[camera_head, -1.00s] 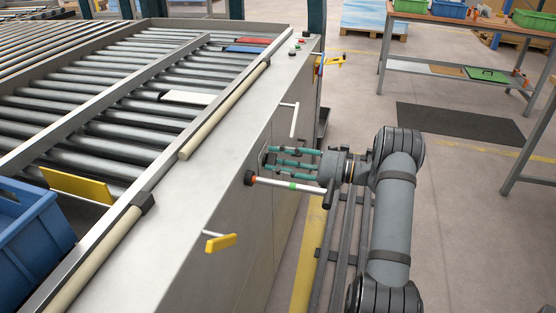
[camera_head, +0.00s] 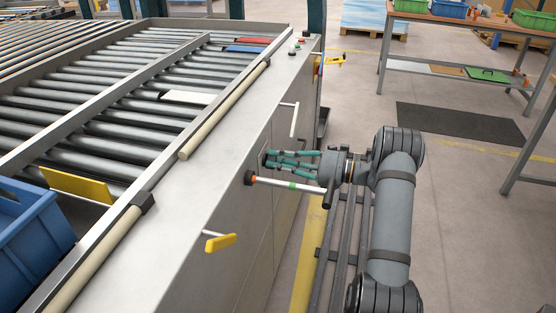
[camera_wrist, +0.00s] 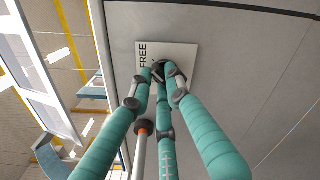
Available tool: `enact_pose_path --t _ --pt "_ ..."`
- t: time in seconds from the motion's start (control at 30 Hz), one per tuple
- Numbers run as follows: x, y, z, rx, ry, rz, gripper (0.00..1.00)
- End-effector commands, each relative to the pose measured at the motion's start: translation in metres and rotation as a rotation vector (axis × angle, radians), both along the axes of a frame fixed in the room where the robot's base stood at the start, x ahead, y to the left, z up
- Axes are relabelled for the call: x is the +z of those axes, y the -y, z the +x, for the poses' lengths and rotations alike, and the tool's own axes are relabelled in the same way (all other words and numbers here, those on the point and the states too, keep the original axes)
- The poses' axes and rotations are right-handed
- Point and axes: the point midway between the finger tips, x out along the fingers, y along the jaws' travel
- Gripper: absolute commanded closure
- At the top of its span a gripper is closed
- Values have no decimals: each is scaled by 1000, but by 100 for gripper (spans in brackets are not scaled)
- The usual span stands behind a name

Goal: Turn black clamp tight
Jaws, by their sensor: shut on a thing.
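The black clamp (camera_wrist: 158,73) is a small dark knob in front of a pale plate (camera_wrist: 180,58) on the grey side panel, and the plate reads "FREE". My gripper (camera_wrist: 163,68) has teal fingers that reach straight to the panel. Their tips are shut around the clamp and hide most of it. In the head view my gripper (camera_head: 272,160) meets the side of the machine, with the fingers drawn together. The clamp's turn angle cannot be made out behind the fingertips.
A white rod with a black end and orange collar (camera_head: 290,185) sticks out just beside my fingers. A white handle (camera_head: 294,120) and yellow levers (camera_head: 221,242) also project from the panel. Open floor (camera_head: 460,210) lies to the right.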

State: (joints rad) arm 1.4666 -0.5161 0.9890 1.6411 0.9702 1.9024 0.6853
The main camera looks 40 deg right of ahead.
Motion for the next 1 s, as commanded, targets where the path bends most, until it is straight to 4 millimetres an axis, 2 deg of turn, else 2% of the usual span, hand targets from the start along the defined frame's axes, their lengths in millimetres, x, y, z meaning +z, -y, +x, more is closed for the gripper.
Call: enact_pose_path --t 0.47,1.0 --pt "-2 -1 0 -1 68 -96 100" --pt "-5 -4 -2 -1 346 -495 100"
